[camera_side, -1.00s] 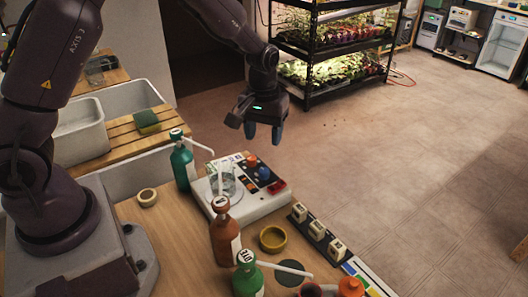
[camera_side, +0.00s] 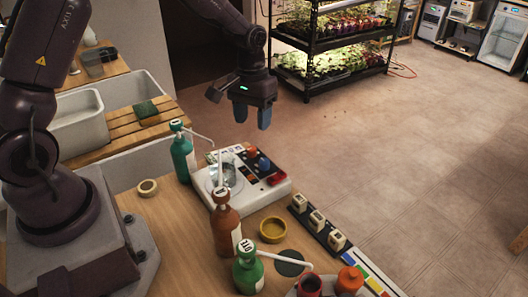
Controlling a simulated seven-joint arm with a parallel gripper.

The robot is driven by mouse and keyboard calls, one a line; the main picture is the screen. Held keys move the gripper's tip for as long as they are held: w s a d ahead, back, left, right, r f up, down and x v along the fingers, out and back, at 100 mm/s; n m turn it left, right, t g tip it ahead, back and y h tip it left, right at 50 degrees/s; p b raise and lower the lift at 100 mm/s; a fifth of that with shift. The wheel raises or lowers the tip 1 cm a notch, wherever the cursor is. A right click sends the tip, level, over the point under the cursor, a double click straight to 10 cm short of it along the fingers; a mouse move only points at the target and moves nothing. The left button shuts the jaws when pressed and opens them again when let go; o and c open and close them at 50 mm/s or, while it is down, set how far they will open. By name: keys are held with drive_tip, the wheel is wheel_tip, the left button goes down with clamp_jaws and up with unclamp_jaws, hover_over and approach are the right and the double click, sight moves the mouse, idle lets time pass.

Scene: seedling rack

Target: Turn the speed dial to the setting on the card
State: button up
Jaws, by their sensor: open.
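A white stirrer unit (camera_side: 258,196) stands on the wooden bench. On its top are an orange knob (camera_side: 251,152) and a blue knob (camera_side: 263,163); I cannot tell which is the speed dial, and their markings are too small to read. A small green and white patch (camera_side: 212,157) at the unit's back edge may be the card; its setting is unreadable. My gripper (camera_side: 252,115) hangs above and behind the knobs, fingers pointing down. It is open and empty, apart from both knobs.
A clear vessel (camera_side: 222,175) sits on the unit's plate, with a red part (camera_side: 277,179) at the right. Pump bottles, green (camera_side: 182,158) and brown (camera_side: 225,228), stand close by. A yellow dish (camera_side: 272,229) and a dark strip with pale blocks (camera_side: 317,222) lie in front.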

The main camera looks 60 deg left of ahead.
sight(264, 161)
drive_tip(key=d+f+m, duration=0.1)
drive_tip(key=f+m, duration=0.2)
drive_tip(key=d+f+m, duration=0.1)
drive_tip(key=f+m, duration=0.1)
drive_tip(key=f, duration=0.2)
drive_tip(key=w+f+m, duration=0.1)
drive_tip(key=f+m, duration=0.2)
drive_tip(key=f, duration=0.1)
drive_tip(key=shift+w+d+m+t+y, duration=0.1)
drive_tip(key=shift+d+m+t+y, duration=0.2)
drive_tip(key=shift+d+y, duration=0.1)
drive_tip(key=c, duration=0.9)
